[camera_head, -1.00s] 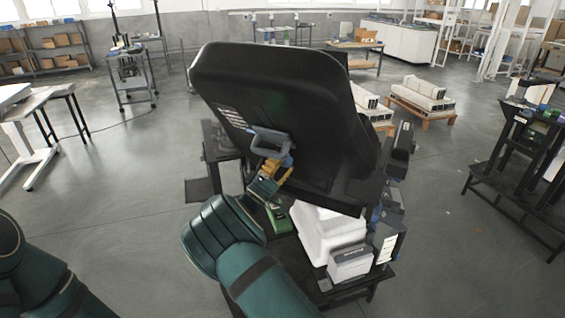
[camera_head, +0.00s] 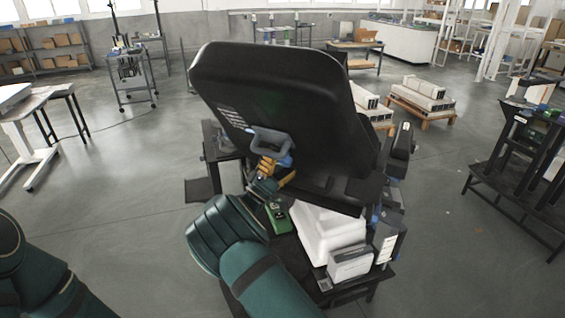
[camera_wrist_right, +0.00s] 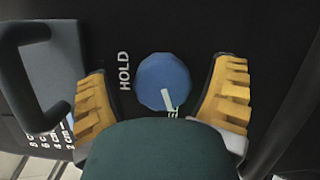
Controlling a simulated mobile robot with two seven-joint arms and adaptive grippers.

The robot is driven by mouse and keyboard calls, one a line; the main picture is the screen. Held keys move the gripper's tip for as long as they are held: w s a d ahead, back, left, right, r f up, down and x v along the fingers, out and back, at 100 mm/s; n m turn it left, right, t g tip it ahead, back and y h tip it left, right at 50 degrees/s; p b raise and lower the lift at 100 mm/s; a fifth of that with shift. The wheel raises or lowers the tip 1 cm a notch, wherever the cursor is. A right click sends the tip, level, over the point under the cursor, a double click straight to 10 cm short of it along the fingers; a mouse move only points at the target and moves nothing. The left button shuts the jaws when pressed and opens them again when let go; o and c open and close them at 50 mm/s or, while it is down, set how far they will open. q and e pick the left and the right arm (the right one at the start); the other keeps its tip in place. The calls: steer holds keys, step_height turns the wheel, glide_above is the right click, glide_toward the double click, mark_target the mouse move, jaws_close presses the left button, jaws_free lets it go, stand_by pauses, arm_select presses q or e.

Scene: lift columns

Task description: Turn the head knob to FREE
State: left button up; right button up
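The head knob (camera_wrist_right: 163,82) is round and blue with a white pointer mark. In the right wrist view its pointer end is toward the bottom, slightly right, near a white label mostly hidden by my gripper. The word HOLD (camera_wrist_right: 124,71) is printed left of the knob. My right gripper (camera_wrist_right: 163,95) has its yellow fingers spread on either side of the knob, with visible gaps to it. In the head view my right gripper (camera_head: 274,172) is at the back of the large black panel (camera_head: 275,105), beside a bluish part that looks like the knob. My left gripper is out of view.
A grey handle (camera_head: 268,140) sticks out from the panel close to my right gripper; it also shows in the right wrist view (camera_wrist_right: 30,80). Below the panel, a green item (camera_head: 279,217) and white boxes (camera_head: 325,232) crowd the stand. Open floor lies left.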

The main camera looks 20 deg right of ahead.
steer(key=shift+f, duration=0.1)
steer(key=v, duration=1.2)
steer(key=shift+w, duration=0.1)
stand_by(0.5)
